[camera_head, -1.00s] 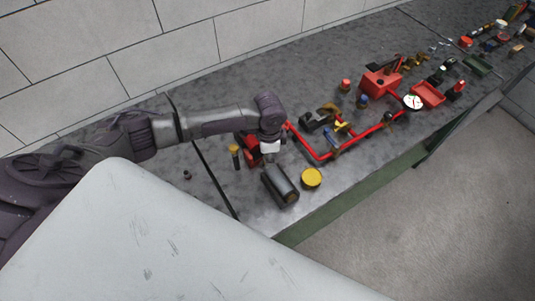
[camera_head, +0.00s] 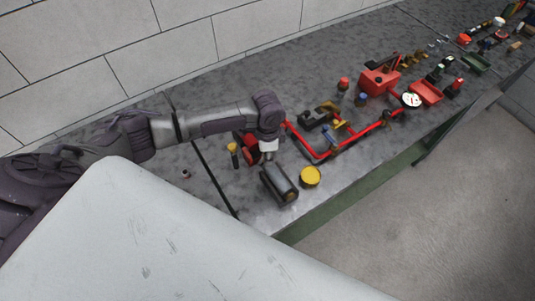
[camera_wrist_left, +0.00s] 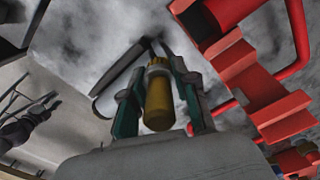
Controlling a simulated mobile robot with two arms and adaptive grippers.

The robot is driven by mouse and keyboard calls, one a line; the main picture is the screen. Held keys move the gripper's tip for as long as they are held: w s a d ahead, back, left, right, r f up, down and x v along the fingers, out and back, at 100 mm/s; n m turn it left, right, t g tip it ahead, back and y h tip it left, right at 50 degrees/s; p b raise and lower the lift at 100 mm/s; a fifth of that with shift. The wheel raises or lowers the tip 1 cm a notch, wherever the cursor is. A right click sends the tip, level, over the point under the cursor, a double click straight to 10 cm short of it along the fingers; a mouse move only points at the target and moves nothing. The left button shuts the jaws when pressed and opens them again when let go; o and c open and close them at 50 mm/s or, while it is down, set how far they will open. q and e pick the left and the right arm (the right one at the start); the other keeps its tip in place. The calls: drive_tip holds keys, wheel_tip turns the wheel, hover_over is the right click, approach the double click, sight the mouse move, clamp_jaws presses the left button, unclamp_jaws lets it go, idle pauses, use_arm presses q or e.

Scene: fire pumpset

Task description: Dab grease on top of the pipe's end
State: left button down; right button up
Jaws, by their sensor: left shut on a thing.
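My left gripper (camera_head: 268,156) points down over the bench, just behind a dark grey cylinder (camera_head: 279,184) lying on its side. In the left wrist view the fingers (camera_wrist_left: 164,70) are shut on a yellow-handled tool (camera_wrist_left: 159,100), perhaps a grease brush. Its far tip is partly hidden, and contact with anything cannot be told. A grey cylinder (camera_wrist_left: 108,94) lies behind the left finger there. A red pipe (camera_head: 316,153) runs along the bench right of my gripper; its near end is close to my wrist. A round yellow tin (camera_head: 310,176) stands right of the grey cylinder.
A tool with a yellow top (camera_head: 233,151) stands left of the gripper. A red block-like part (camera_wrist_left: 245,70) is close on the right in the wrist view. A gauge (camera_head: 411,100) and a red tray (camera_head: 427,92) stand farther right. The bench's left part is mostly clear.

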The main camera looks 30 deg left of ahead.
use_arm(q)
drive_tip(key=shift+a, duration=0.1)
drive_tip(key=shift+w+a, duration=0.65)
drive_tip(key=shift+a, duration=0.35)
drive_tip(key=shift+s+d, duration=0.1)
drive_tip(key=shift+d, duration=0.05)
idle(1.4)
drive_tip(key=shift+s+d, duration=0.3)
drive_tip(key=shift+d, duration=0.2)
drive_tip(key=shift+s+d, duration=0.25)
drive_tip(key=shift+d, duration=0.2)
drive_tip(key=shift+w+a, duration=0.1)
drive_tip(key=shift+a, duration=0.05)
drive_tip(key=shift+w+a, duration=0.3)
drive_tip(key=shift+a, duration=0.2)
drive_tip(key=shift+w+a, duration=0.25)
drive_tip(key=shift+a, duration=0.2)
drive_tip(key=shift+s+d, duration=0.1)
drive_tip(key=shift+d, duration=0.1)
idle(1.2)
drive_tip(key=shift+s+d, duration=0.55)
drive_tip(key=shift+d, duration=0.35)
drive_tip(key=shift+a, duration=0.15)
